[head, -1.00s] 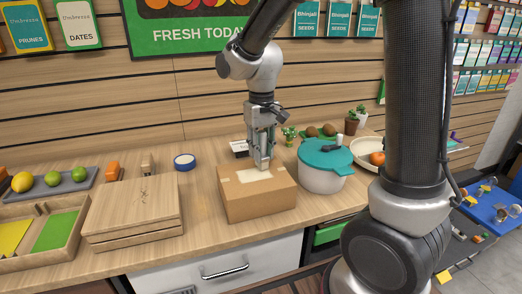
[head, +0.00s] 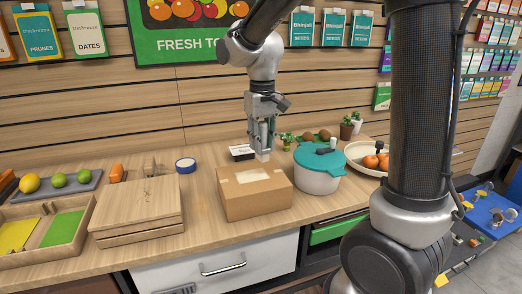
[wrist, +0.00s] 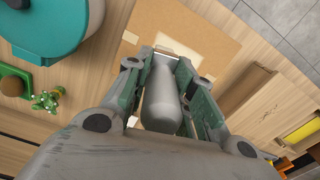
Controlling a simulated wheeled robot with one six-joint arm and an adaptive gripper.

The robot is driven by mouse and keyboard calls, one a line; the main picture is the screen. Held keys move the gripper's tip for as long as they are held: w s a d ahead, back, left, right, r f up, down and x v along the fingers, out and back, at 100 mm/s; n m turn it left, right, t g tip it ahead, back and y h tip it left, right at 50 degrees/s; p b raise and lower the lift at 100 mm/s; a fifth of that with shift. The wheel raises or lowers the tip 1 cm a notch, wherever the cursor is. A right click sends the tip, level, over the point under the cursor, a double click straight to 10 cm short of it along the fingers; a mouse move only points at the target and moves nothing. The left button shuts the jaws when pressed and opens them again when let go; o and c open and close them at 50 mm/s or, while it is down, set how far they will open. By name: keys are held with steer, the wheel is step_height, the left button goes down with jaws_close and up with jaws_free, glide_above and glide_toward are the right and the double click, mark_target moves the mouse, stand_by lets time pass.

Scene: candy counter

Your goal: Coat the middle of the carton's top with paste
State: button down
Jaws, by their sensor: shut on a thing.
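The brown cardboard carton (head: 254,199) sits closed on the wooden counter. A pale rectangular patch (head: 252,175) lies in the middle of its top. My gripper (head: 264,142) is shut on a grey, round-handled brush-like tool (wrist: 162,100). The tool's pale, flat end (head: 264,156) points down over the far side of the carton's top, seemingly a little above it.
A white pot with a teal lid (head: 320,158) stands close to the carton's right. A wooden box (head: 137,207) is on its left. A blue-and-white tape roll (head: 186,165) and a small dark box (head: 241,153) lie behind. Bare counter separates carton and wooden box.

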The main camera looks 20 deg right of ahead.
steer(key=shift+r, duration=1.35)
steer(key=shift+w, duration=0.1)
